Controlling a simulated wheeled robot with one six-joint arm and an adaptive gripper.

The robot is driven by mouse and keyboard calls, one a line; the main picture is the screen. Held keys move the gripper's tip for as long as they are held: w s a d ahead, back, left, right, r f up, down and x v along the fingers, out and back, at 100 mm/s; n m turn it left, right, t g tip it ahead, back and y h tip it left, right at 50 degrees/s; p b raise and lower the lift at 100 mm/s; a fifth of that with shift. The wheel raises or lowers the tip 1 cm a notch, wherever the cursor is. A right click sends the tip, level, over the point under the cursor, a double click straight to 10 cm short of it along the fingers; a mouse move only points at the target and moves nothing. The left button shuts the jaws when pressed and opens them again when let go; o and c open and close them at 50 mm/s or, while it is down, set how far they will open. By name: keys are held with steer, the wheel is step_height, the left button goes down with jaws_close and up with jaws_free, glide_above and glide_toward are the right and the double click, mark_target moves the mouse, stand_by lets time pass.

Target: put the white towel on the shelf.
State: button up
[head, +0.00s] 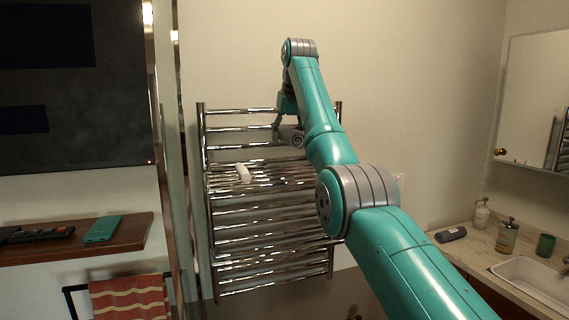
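A small white roll (244,172), which looks like the white towel, lies on the bars of the chrome rack's shelf (222,183), left of my gripper. A greyer roll with a spiral end (293,137) is at my gripper (284,131), in front of the rack's upper bars. My gripper points down from the raised arm. One finger shows at the left of the grey roll; the arm hides the other side. I cannot tell whether the fingers close on this roll or whether it rests on the rack.
At the left, a wooden wall shelf (125,228) bears a remote (45,234) and a teal case (103,229). A striped towel (130,300) hangs below. At the right, a counter (480,247) has a dark roll (451,234), bottles and a sink (535,280).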

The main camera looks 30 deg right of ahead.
mark_target(285, 170)
steer(key=shift+f, duration=3.75)
steer(key=o, duration=1.2)
steer(key=shift+f, duration=0.1)
